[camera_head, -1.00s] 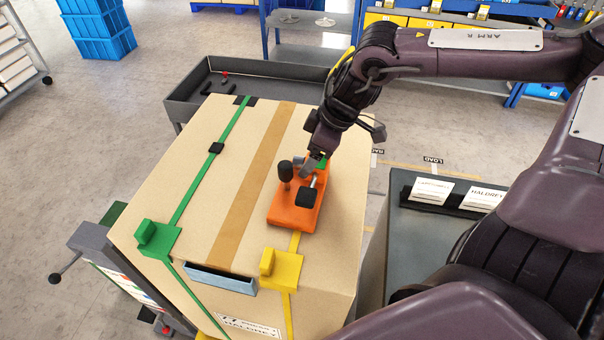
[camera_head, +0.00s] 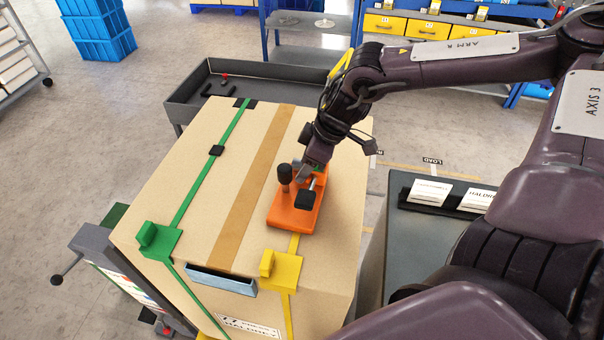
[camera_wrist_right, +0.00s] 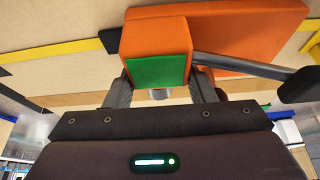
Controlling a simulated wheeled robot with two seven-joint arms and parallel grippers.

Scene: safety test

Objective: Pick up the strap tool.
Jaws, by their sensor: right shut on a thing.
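The strap tool (camera_head: 291,216) is an orange block with a black-knobbed post and a black-ended lever. It lies on top of the large cardboard box (camera_head: 205,160), over the line of the yellow strap. My right gripper (camera_head: 304,174) reaches down to its far end. In the right wrist view, the two fingers (camera_wrist_right: 160,92) are shut on the tool's orange handle block, which has a green end face (camera_wrist_right: 157,72). The orange body (camera_wrist_right: 240,35) shows beyond it. My left gripper is not in view.
A green strap with a green corner piece (camera_head: 160,240) runs along the box's left side. A yellow corner piece (camera_head: 281,268) sits at the front edge, beside a blue-grey holder (camera_head: 222,281). A grey tray (camera_head: 262,85) stands behind the box, and a dark table (camera_head: 425,245) at right.

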